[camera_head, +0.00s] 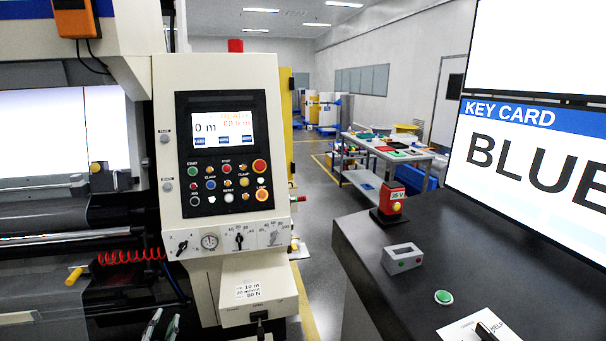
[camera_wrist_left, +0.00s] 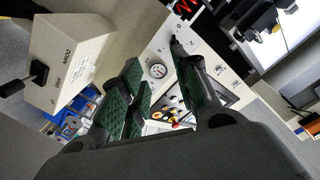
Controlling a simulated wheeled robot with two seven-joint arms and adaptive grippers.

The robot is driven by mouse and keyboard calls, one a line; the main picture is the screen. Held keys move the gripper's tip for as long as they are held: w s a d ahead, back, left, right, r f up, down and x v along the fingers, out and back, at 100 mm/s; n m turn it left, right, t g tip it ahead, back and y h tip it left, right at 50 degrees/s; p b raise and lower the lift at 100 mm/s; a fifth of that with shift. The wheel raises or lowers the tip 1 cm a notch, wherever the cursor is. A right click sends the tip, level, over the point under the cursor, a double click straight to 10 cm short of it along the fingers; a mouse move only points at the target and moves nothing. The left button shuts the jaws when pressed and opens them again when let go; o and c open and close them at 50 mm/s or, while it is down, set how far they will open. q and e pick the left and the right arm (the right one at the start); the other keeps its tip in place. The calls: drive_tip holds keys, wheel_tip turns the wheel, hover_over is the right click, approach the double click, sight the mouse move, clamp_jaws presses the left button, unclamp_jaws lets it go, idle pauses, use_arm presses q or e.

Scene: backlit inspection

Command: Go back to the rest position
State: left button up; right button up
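My left gripper (camera_head: 164,320) shows at the bottom edge of the head view, low in front of the machine and left of its beige box. Only its fingertips are visible there. In the left wrist view its two green-padded fingers (camera_wrist_left: 157,62) stand apart with nothing between them. The control panel (camera_head: 262,122), with its screen and buttons, stands above and to the right of the gripper. The wrist view shows the panel's dial gauge (camera_wrist_left: 158,71) beyond the fingers. My right gripper is in neither view.
The beige box (camera_head: 262,290) with a printed label juts out below the panel. A red coiled cable (camera_head: 130,257) hangs at left. A dark desk (camera_head: 365,250) at right holds a red device (camera_head: 391,200), a green button (camera_head: 443,297) and a large KEY CARD screen (camera_head: 545,150). An aisle lies between.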

use_arm(q)
drive_tip(key=s+d+f+n+g+h, duration=0.1)
drive_tip(key=s+d+f+g, duration=0.3)
drive_tip(key=f, duration=0.9)
drive_tip(key=s+f+g+h, duration=0.1)
drive_tip(key=s+f, duration=0.4)
drive_tip(key=f, duration=0.8)
drive_tip(key=s+d+f+n+g+h, duration=0.1)
drive_tip(key=s+d+f+g, duration=0.3)
drive_tip(key=f, duration=0.9)
drive_tip(key=s+f+g, duration=0.2)
drive_tip(key=s+f, duration=0.5)
drive_tip(key=s, duration=0.4)
drive_tip(key=s+d+f+g, duration=0.1)
drive_tip(key=s+f+g, duration=0.1)
drive_tip(key=s+f, duration=0.6)
drive_tip(key=s+d+f+g, duration=0.1)
drive_tip(key=s+f, duration=0.6)
drive_tip(key=s, duration=0.7)
drive_tip(key=shift+d+f+g+h, duration=0.15)
drive_tip(key=shift+g+h, duration=0.25)
drive_tip(key=shift+g, duration=0.5)
